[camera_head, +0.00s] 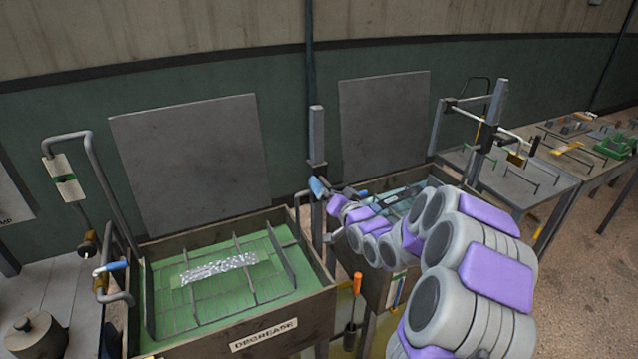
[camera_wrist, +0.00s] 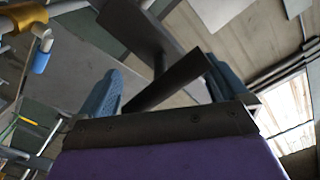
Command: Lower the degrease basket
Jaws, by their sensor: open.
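The degrease basket (camera_head: 278,258) is a grey wire frame with upright dividers inside the wooden tank labelled DEGREASE (camera_head: 265,336). Green liquid shows through its wires, and a shiny, pale coiled bundle (camera_head: 218,268) lies in it. Its depth in the liquid is hard to judge. A crank lever with a blue grip (camera_head: 112,266) is at the tank's left edge. My gripper (camera_head: 318,187) is to the right of the basket, beside the upright post between the tanks. In the wrist view my gripper (camera_wrist: 160,78) has its blue fingers apart, with a dark bar showing between them.
A second tank (camera_head: 385,285) stands right of the degrease tank, partly hidden by my arm. A blue grip (camera_wrist: 42,60) shows at the upper left of the wrist view. An orange-handled tool (camera_head: 355,300) hangs between the tanks. Benches (camera_head: 520,185) stand at right.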

